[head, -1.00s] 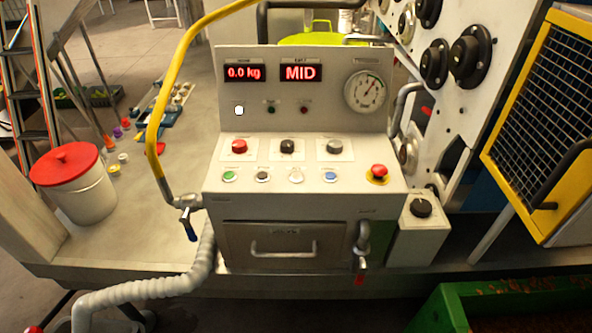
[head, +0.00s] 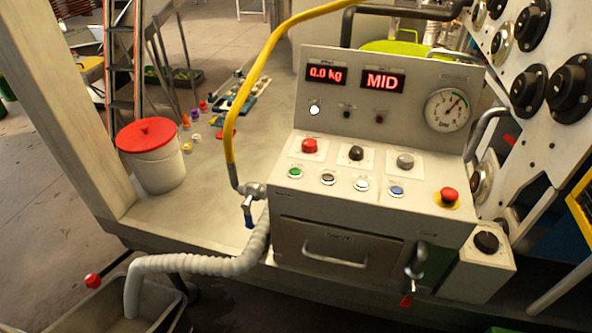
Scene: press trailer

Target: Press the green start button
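The green button (head: 296,173) sits at the left end of the lower row on the sloped top of the grey control panel (head: 430,229). A dark button (head: 328,179), a white button (head: 361,185) and a blue button (head: 396,191) are to its right in the same row. A red knob (head: 309,146) is just above the green button. Neither of my grippers is in view.
A red mushroom button (head: 449,195) on a yellow base is at the panel's right. A yellow hose (head: 240,108) and blue-handled valve (head: 249,212) stand along its left side. A corrugated grey hose (head: 200,263) runs below. A red-lidded bucket (head: 160,170) stands further left. Space before the panel looks clear.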

